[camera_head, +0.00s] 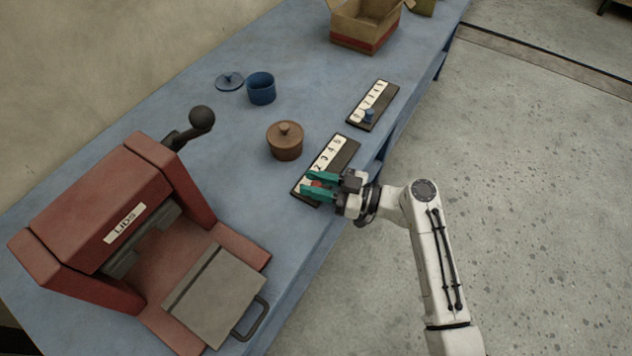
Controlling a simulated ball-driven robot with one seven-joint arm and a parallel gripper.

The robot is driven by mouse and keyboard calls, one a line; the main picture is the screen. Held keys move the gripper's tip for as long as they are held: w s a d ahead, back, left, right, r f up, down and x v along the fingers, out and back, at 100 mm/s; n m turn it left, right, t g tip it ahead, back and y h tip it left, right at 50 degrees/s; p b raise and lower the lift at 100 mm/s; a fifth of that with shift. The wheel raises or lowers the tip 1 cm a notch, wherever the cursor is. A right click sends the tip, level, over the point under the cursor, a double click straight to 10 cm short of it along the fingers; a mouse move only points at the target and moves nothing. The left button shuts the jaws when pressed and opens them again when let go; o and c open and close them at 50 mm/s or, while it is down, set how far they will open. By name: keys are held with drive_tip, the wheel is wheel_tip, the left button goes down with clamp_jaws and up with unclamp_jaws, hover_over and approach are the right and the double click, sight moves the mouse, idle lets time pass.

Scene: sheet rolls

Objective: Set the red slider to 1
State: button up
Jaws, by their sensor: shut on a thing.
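The red slider (318,184) shows as a small patch of red between the teal fingers of my gripper (310,184). My gripper is shut on it at the near-left end of its slider board (348,152), a dark board with a white number strip. The numbers 2, 3, 4 and 5 show on the strip. The fingers cover the end below the 2, so the number beside the slider is hidden. My gripper reaches in from the right, over the table's edge.
A second slider board (381,95) with a blue knob (369,115) lies farther back. A brown lidded pot (285,141), a blue pot (261,88), a blue lid (229,81) and an open cardboard box (365,30) stand on the blue table (200,115). A red press (110,220) fills the left.

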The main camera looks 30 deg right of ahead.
clamp_jaws()
drive_tip(key=d+b, duration=0.1)
drive_tip(key=w+d+b, duration=0.1)
drive_tip(key=shift+w+f+b, duration=0.1)
drive_tip(key=shift+f+b, duration=0.15)
drive_tip(key=shift+b, duration=0.15)
drive_tip(key=shift+w+d+r, duration=0.2)
drive_tip(key=shift+d, duration=0.2)
drive_tip(key=o, duration=0.6)
unclamp_jaws()
drive_tip(key=shift+o, duration=0.2)
drive_tip(key=b+v, duration=0.2)
drive_tip(key=v, duration=0.9)
